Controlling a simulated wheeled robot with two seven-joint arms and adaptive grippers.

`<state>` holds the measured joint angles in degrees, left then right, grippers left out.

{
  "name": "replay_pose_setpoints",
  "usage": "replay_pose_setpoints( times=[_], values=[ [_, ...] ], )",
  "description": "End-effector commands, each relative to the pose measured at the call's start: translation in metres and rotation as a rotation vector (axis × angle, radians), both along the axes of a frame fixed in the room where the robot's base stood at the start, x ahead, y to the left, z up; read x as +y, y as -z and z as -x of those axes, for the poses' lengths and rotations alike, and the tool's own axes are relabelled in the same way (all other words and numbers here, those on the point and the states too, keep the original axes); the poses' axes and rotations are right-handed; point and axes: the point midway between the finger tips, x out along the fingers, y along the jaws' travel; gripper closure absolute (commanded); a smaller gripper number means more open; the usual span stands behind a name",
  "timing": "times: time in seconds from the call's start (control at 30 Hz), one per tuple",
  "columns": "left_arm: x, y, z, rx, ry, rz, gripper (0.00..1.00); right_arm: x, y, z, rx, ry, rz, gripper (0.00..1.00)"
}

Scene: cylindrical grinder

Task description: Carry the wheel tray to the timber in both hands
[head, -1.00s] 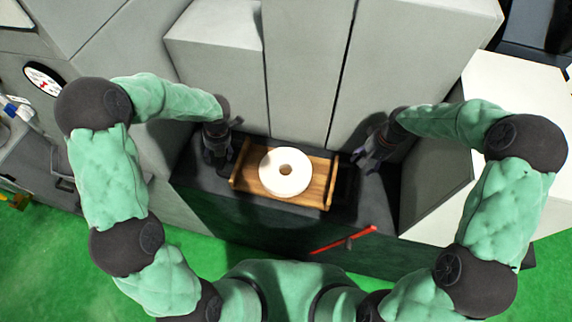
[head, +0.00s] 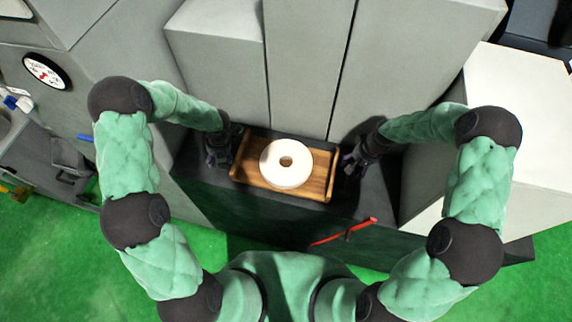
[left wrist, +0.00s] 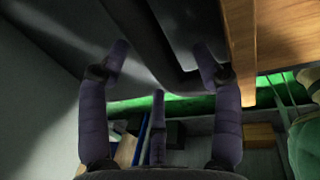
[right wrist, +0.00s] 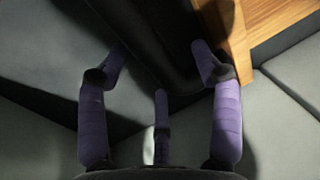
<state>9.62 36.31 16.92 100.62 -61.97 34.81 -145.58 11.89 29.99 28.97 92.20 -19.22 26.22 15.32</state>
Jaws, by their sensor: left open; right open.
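The wooden wheel tray (head: 322,178) lies on the dark ledge of the machine, with raised rails at its two ends. A white grinding wheel (head: 287,152) with a hole in its middle lies flat on it. My left gripper (head: 222,158) is open beside the tray's left end. In the left wrist view, the tray edge (left wrist: 243,40) shows at the upper right, outside the spread fingers. My right gripper (head: 352,166) is open close to the tray's right end. In the right wrist view, the tray (right wrist: 235,45) lies just beyond one finger. The timber cannot be made out.
A red bar (head: 343,232) lies at the ledge's front edge. Grey machine housings (head: 305,65) rise right behind the tray. A pale block (head: 515,135) stands at the right. Green floor (head: 60,260) is open at the left front.

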Motion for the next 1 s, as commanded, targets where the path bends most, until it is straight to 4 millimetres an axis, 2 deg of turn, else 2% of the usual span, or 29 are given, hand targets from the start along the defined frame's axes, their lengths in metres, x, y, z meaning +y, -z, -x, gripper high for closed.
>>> replay_pose_setpoints(
  times=[0.13,0.47,0.57,0.7,0.73,1.0],
  values=[
    [0.0014,0.0089,-0.0004,-0.001,0.001,0.001,0.35,0.0016,0.0091,-0.0001,0.001,-0.001,0.0,0.35],
    [0.0018,0.0112,-0.0004,-0.001,0.001,0.001,0.35,0.0021,0.0111,-0.0002,0.0,0.0,0.0,0.35],
    [0.0018,0.0111,-0.0003,-0.001,0.001,0.001,0.57,0.0021,0.0111,-0.0002,0.0,0.0,0.0,0.57],
    [0.0017,0.011,-0.0003,-0.001,0.001,0.001,0.97,0.0021,0.0111,-0.0001,0.0,0.0,0.0,0.97],
    [0.0017,0.011,-0.0003,-0.001,0.001,0.001,1.0,0.0021,0.0111,-0.0001,0.0,0.0,0.0,1.0],
    [0.0027,0.0084,-0.0029,-0.006,0.0,-0.001,1.0,0.0013,0.0086,-0.0029,-0.007,0.001,0.001,1.0]
  ],
)
